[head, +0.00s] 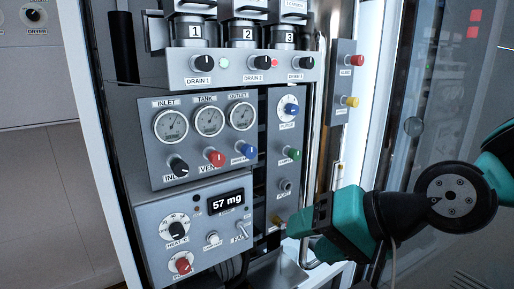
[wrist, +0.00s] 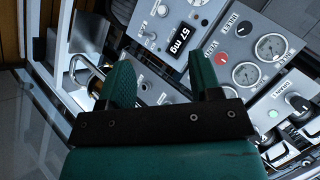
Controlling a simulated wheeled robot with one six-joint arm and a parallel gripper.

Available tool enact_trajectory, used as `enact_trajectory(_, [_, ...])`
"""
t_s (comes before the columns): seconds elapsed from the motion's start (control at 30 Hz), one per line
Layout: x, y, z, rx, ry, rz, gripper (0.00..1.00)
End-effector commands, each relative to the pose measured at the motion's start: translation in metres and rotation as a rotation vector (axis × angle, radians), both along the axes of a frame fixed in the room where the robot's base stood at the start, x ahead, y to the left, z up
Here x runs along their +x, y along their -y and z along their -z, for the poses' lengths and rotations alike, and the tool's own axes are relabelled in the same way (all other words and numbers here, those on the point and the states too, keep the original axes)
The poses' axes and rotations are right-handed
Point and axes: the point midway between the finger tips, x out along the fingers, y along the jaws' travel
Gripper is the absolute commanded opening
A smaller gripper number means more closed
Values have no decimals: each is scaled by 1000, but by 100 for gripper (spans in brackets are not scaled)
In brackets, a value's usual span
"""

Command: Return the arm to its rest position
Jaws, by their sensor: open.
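My gripper (head: 296,226) is at the lower right in the head view, in front of the lower panel. Its teal fingers point left, near a small brass fitting (head: 278,220) on the narrow panel; I cannot tell if they touch it. In the wrist view my gripper (wrist: 162,75) has its two fingers apart, with nothing held between them. My arm reaches in from the right edge.
Above the display is a gauge panel (head: 190,95) with red, blue and black knobs. A drain panel (head: 240,64) sits higher, below numbered units. Red (head: 357,60) and yellow (head: 351,101) knobs stick out near a vertical pipe. A metal tray (head: 275,272) lies below my gripper.

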Motion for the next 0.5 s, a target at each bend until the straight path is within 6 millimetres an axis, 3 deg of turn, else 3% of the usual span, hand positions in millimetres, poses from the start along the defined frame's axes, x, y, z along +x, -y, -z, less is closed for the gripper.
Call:
enact_trajectory(0.2, [-60,34,11,-355,-3,-385,58])
enact_trajectory(0.4, [-106,68,12,-554,-40,-685,58])
enact_trajectory(0.5, [-109,69,-21,-563,-47,-707,58])
